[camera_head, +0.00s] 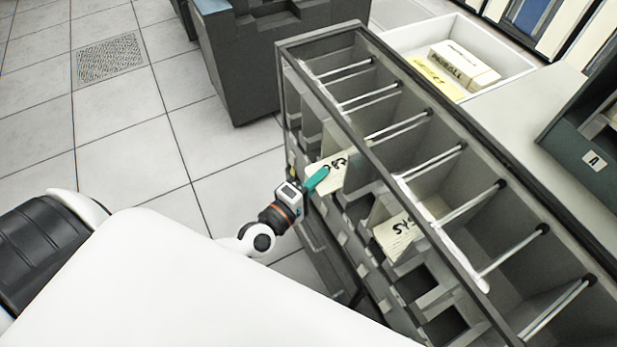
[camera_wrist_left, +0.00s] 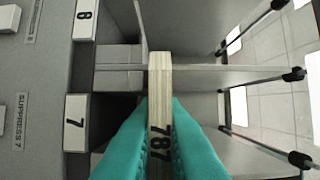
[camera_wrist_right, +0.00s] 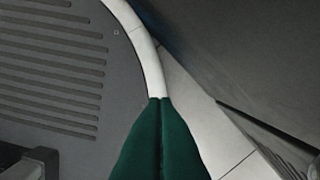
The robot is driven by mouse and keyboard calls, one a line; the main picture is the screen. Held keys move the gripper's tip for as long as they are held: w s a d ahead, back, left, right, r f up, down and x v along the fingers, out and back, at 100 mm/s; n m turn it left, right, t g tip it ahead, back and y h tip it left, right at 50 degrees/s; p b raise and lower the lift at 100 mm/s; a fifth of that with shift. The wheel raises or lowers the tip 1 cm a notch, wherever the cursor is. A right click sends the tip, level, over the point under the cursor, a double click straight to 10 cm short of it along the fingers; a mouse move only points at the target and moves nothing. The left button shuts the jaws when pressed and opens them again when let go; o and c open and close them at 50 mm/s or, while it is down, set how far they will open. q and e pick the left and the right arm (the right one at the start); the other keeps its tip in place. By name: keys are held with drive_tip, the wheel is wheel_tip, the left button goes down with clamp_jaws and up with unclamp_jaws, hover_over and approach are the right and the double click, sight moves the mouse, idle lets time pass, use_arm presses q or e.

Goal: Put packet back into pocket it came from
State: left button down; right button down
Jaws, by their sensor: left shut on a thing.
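My left gripper (camera_head: 316,180) is shut on a cream card packet (camera_head: 331,170) at the left side of the grey pocket rack (camera_head: 310,46). In the left wrist view the packet (camera_wrist_left: 160,85) stands edge-on between the teal fingers, with "787" on its edge. Number plates 8 (camera_wrist_left: 85,20) and 7 (camera_wrist_left: 77,123) sit left of it; its far end overlaps the divider between these pockets. I cannot tell how deep it sits. My right gripper (camera_wrist_right: 160,140) has its green fingers together, empty, in the right wrist view; it is not in the head view.
Another packet marked "SYS" (camera_head: 398,235) sits in a nearer pocket. Metal rods (camera_head: 370,98) cross the rack's bays. A white tray (camera_head: 515,68) with a boxed packet (camera_head: 462,65) lies behind the rack. Dark cabinets (camera_head: 265,60) stand at the back; open floor lies left.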

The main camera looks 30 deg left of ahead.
sight(341, 168)
use_arm(q)
drive_tip(key=shift+w+d+p, duration=0.1)
drive_tip(key=shift+w+d, duration=0.45)
drive_tip(key=shift+w, duration=0.3)
drive_tip(key=shift+w+d+p, duration=0.15)
drive_tip(key=shift+w+d, duration=0.4)
drive_tip(key=shift+w, duration=0.25)
drive_tip(key=shift+w+d+p, duration=0.1)
drive_tip(key=shift+w+d, duration=0.45)
drive_tip(key=shift+w, duration=0.3)
drive_tip(key=shift+f, duration=0.15)
drive_tip(key=shift+f+b, duration=0.85)
drive_tip(key=shift+b, duration=0.1)
drive_tip(key=c, duration=1.5)
unclamp_jaws()
drive_tip(key=shift+o, duration=0.2)
